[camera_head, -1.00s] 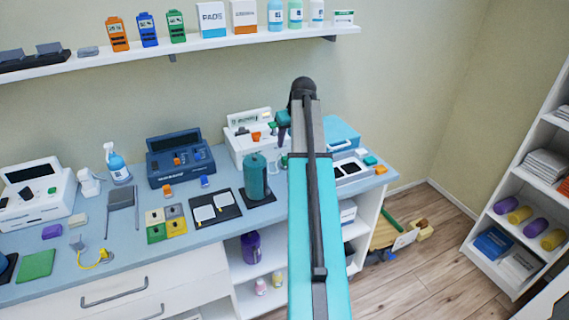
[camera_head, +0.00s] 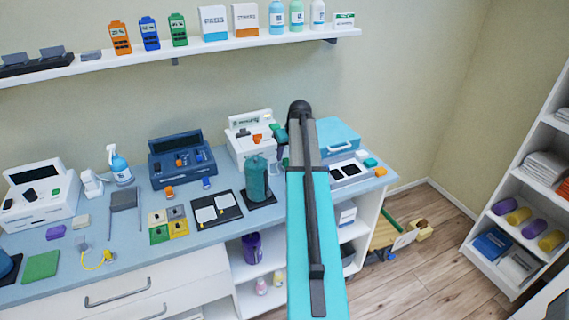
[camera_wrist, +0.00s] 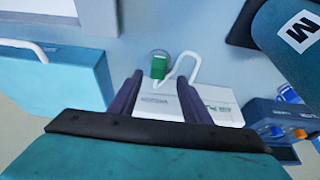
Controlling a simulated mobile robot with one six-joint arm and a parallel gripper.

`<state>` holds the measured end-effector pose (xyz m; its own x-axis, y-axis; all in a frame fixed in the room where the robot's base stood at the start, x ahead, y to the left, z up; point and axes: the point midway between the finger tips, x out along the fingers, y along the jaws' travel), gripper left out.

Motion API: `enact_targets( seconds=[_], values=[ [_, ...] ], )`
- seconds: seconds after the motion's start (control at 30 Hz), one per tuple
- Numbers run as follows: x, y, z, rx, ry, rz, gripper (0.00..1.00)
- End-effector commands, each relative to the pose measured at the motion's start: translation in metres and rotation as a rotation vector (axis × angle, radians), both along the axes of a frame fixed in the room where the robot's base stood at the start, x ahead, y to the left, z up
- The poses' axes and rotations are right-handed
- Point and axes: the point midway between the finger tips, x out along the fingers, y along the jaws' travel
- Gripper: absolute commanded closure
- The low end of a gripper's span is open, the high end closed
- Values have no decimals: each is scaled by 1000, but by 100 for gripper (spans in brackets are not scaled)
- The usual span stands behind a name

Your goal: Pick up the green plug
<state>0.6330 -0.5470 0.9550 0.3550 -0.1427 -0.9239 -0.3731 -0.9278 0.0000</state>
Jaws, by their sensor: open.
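The green plug (camera_wrist: 158,66) shows in the wrist view as a small green block with a white cable looping from it. It is in front of the white device (camera_wrist: 160,104), over the pale blue counter. My gripper (camera_wrist: 160,82) is open, with its two dark fingers apart and nothing between the tips. The plug appears just beyond the tips, nearly centred between them. In the head view my gripper (camera_head: 281,138) is partly hidden beside my arm at the white device (camera_head: 238,144). I cannot surely make out the plug there.
A teal cylinder (camera_head: 257,180) stands close by, and marked "M" in the wrist view (camera_wrist: 292,38). A teal case (camera_head: 338,137) lies on the other side. A dark blue device (camera_head: 181,158) is farther left. A wall shelf (camera_head: 200,47) runs above.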

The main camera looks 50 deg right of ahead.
Motion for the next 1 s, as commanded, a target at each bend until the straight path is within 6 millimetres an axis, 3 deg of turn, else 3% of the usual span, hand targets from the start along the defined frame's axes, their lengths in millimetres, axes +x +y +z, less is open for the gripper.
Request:
enact_targets(
  seconds=[0.57,1.0],
  values=[
    [2,-2,-6,1,1,-1,56],
    [17,-11,-38,2,1,-1,56]
  ],
)
